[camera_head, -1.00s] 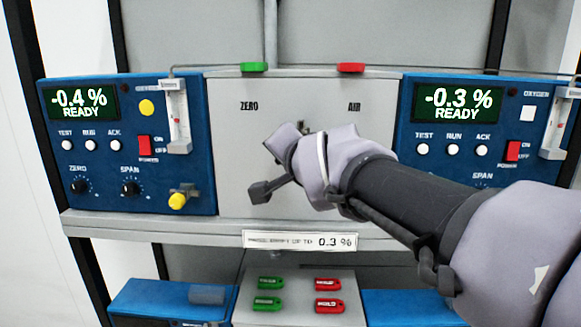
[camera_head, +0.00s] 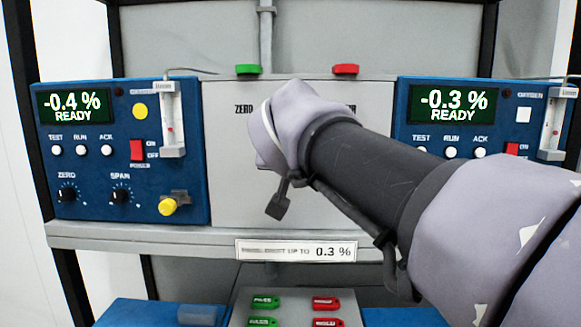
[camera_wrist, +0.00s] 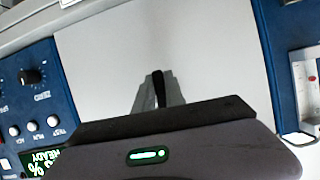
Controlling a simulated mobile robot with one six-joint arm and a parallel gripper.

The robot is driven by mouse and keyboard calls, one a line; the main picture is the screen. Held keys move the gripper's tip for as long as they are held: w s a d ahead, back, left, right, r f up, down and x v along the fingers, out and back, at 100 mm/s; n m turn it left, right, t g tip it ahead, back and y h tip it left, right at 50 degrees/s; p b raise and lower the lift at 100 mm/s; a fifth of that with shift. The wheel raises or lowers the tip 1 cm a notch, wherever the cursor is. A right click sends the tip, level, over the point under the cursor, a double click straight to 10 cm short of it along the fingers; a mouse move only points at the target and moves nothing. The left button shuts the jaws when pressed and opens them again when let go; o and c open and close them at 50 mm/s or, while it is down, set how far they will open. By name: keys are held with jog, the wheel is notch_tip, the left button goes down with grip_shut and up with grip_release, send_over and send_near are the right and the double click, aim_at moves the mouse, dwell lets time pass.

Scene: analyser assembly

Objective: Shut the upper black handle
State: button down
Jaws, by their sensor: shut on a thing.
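The black handle (camera_wrist: 159,88) shows in the wrist view as a narrow dark bar in front of the grey centre panel (camera_wrist: 105,50). My gripper (camera_wrist: 157,98) is shut on it, with a grey finger close on each side. Much of the handle is hidden by the fingers and the dark gripper body. In the head view, my arm covers the handle and the fingertips, in front of the upper part of the centre panel (camera_head: 235,175). I cannot tell the handle's exact turn from there.
Blue analysers stand left (camera_head: 95,175) and right (camera_head: 415,112) of the panel, with knobs and switches. A green tag (camera_head: 249,69) and a red tag (camera_head: 345,69) sit on the panel's top edge. A ledge (camera_head: 150,238) runs below, with several coloured tags under it.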

jog(key=shift+d, duration=0.1)
dwell(0.4)
jog(key=c, duration=1.4)
grip_release()
